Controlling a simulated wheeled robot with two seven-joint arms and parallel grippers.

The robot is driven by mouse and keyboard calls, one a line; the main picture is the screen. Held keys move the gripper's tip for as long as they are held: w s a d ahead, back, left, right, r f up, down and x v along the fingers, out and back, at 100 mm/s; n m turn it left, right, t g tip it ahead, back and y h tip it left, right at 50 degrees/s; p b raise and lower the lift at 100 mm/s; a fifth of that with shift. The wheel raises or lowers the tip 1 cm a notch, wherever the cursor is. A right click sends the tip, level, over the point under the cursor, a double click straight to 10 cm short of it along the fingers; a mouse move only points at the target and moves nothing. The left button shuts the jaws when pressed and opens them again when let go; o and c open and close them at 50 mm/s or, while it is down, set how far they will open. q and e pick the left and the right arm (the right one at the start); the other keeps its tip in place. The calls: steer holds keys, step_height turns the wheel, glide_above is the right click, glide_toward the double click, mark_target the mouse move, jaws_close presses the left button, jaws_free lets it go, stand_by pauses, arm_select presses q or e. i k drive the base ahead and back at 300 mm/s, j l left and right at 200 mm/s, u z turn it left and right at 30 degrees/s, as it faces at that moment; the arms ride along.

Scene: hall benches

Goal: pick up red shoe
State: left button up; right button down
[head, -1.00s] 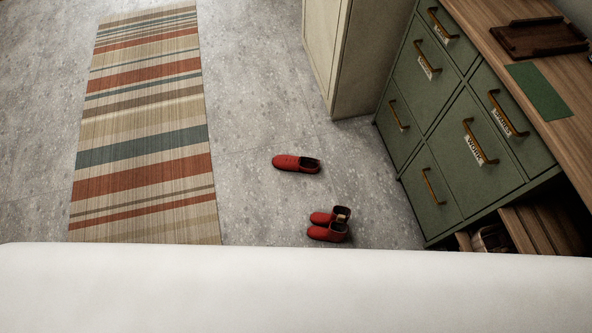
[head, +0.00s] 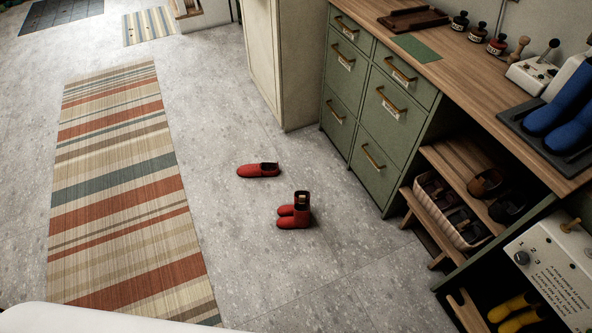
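A single low red shoe (head: 258,170) lies on the grey speckled floor, right of the striped rug, its dark opening toward the right. A pair of red ankle boots (head: 292,213) stands upright on the floor just in front of it and a little to the right, apart from it. Neither of my grippers shows in the head view.
A striped rug (head: 127,200) lies left of the shoes. A green drawer cabinet (head: 347,115) under a wooden bench top (head: 460,70) stands right. A cream cabinet (head: 290,70) stands behind. A shoe rack (head: 480,172) holds footwear and a basket. Floor around the shoes is clear.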

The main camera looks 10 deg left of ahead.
mark_target(263, 169)
steer(key=i+j+z, duration=0.7)
steer(key=j+z, duration=0.15)
steer(key=j, duration=0.15)
